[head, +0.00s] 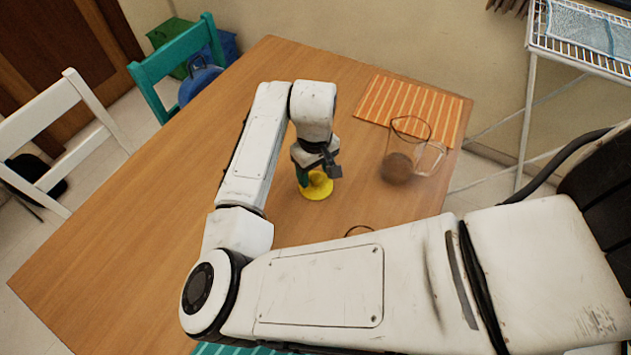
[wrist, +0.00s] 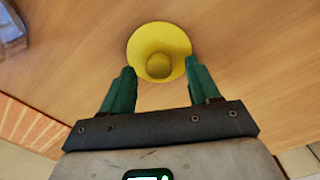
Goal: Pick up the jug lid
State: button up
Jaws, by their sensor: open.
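The jug lid is a round yellow disc with a raised knob in its middle. In the head view the lid (head: 317,187) lies on the wooden table, below my gripper. In the wrist view the lid (wrist: 158,40) lies just beyond the fingertips, with its knob facing me. My gripper (head: 318,172) is open and empty. Its two green fingers (wrist: 157,72) are spread on either side of the line to the knob, and the right fingertip overlaps the lid's edge in the picture. Whether a finger touches the lid, I cannot tell. In the head view my gripper hides the far part of the lid.
A clear glass jug (head: 400,160) stands to the right of the lid, near an orange striped placemat (head: 415,102). The wooden table (head: 130,225) is clear on the left. A white chair (head: 90,110) and a green chair (head: 175,55) stand along its left side.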

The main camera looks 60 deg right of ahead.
jog(key=shift+f, duration=1.1)
jog(key=c, duration=1.1)
